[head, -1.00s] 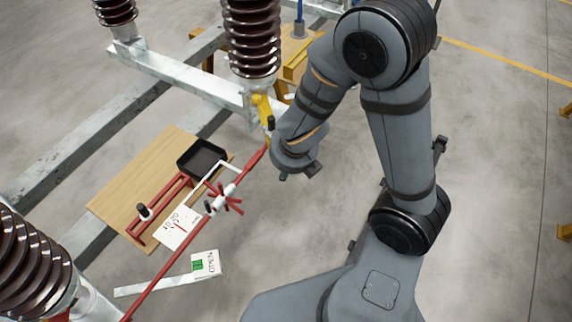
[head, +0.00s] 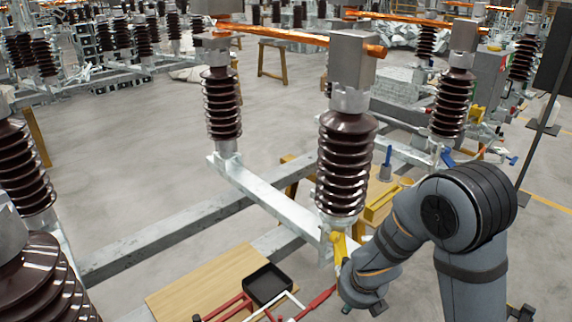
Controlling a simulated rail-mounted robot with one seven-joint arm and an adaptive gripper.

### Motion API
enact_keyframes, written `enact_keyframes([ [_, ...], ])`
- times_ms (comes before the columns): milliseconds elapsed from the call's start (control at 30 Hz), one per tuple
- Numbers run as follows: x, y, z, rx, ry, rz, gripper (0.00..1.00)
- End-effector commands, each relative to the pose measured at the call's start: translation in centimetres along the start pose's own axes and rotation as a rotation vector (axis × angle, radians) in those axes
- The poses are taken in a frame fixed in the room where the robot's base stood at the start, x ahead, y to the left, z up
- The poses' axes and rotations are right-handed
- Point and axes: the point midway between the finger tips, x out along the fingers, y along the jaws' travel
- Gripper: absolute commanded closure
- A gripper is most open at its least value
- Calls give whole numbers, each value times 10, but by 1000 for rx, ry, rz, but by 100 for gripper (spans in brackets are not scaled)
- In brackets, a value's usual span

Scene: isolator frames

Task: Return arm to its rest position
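My grey arm (head: 462,215) reaches in from the lower right of the head view, bent at a large elbow joint. Its end with my gripper (head: 364,303) points down near the bottom edge. It is beside the yellow lever part (head: 340,246) and the end of a red rod (head: 322,298). I cannot tell whether it touches them. The fingers are small and partly hidden, so their opening does not show. No held thing is visible.
A brown ribbed insulator (head: 343,165) stands on a galvanised beam (head: 265,202) just left of my arm. A wooden board (head: 185,294) with a black tray (head: 268,272) lies below. Another insulator (head: 452,105) stands behind. Open concrete floor (head: 130,190) is at left.

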Motion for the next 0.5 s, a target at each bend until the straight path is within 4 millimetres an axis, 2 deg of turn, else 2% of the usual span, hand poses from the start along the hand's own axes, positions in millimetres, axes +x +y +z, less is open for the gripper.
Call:
enact_keyframes([
  [200,9,0,23,3,-1,0,69],
  [500,20,0,47,4,1,-1,69],
])
